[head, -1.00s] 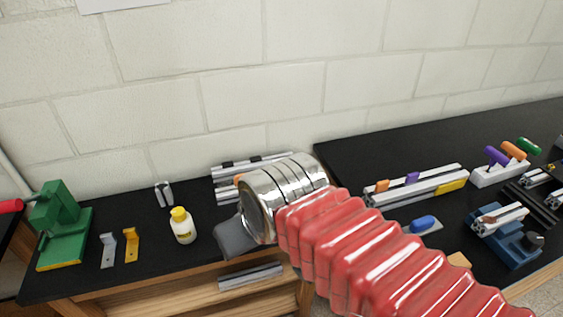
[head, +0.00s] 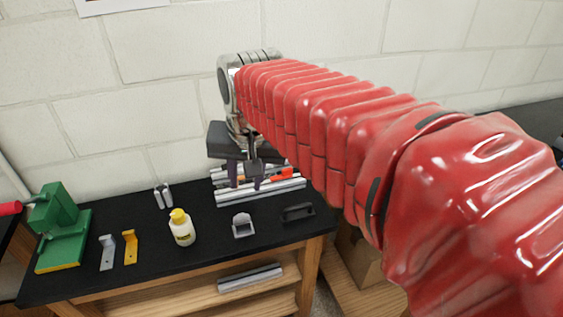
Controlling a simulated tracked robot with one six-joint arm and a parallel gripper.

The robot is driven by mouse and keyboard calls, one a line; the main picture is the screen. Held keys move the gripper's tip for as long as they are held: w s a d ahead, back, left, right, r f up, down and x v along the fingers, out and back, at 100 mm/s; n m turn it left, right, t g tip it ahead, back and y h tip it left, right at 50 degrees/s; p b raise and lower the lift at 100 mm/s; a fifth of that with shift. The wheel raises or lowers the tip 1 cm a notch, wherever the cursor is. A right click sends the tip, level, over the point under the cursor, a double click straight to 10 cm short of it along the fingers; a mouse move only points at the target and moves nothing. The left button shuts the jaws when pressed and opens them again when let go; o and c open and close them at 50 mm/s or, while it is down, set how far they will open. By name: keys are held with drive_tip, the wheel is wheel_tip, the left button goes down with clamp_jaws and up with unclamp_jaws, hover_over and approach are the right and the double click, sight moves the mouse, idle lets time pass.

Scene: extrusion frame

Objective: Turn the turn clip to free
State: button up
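The aluminium extrusion frame (head: 262,196) lies at the back of the black bench, below my gripper. An orange-red piece (head: 281,174) sits on its right part; it may be the turn clip, but its shape and turn position are too small to tell. My gripper (head: 245,184) points down over the frame, just left of the orange piece. Its two dark fingers are apart, with a gap between them. I cannot tell whether the fingertips touch the frame. My wrist and arm hide part of the frame's back and right side.
On the bench stand a green press (head: 62,228), grey (head: 107,252) and yellow (head: 130,246) brackets, a yellow-capped bottle (head: 181,227), a grey block (head: 243,225) and a black handle (head: 298,212). A white block wall is behind. My red arm covers the right side.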

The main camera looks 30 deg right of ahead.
drive_tip(key=w+d+m+g, duration=0.2)
drive_tip(key=w+d+m, duration=0.5)
drive_tip(key=w+d, duration=0.35)
drive_tip(key=m+g, duration=0.2)
drive_tip(key=m, duration=0.5)
hover_over(287, 169)
drive_tip(key=shift+y, duration=0.3)
wheel_tip(287, 169, down, 6)
drive_tip(key=shift+d+r, duration=0.1)
drive_tip(key=shift+r, duration=0.1)
drive_tip(key=shift+f, duration=0.1)
wheel_tip(287, 169, down, 14)
drive_tip(key=shift+r, duration=0.2)
clamp_jaws()
